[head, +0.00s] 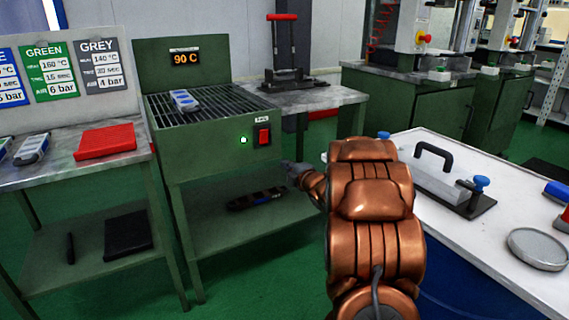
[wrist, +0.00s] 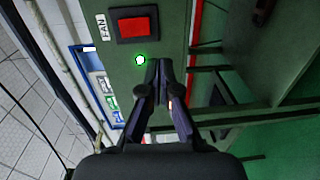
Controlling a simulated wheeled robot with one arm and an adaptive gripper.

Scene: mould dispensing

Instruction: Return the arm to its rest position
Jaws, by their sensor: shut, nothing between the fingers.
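My copper-coloured arm (head: 372,210) reaches forward from the bottom of the head view. My gripper (head: 288,166) is small and partly hidden by the arm there, close to the front right of the green cooling unit (head: 205,150). In the wrist view my gripper (wrist: 163,68) has its dark fingers together and empty. The fingertips appear in front of the green panel, just beside the lit green lamp (wrist: 140,60) and below the red fan switch (wrist: 132,27). I cannot tell whether they touch the panel.
A grey and blue mould (head: 184,100) lies on the unit's black grille, under a display reading 90 C. A white-topped table (head: 480,235) at the right holds a handled clamp plate (head: 455,190) and a round grey dish (head: 537,249). Green floor lies between.

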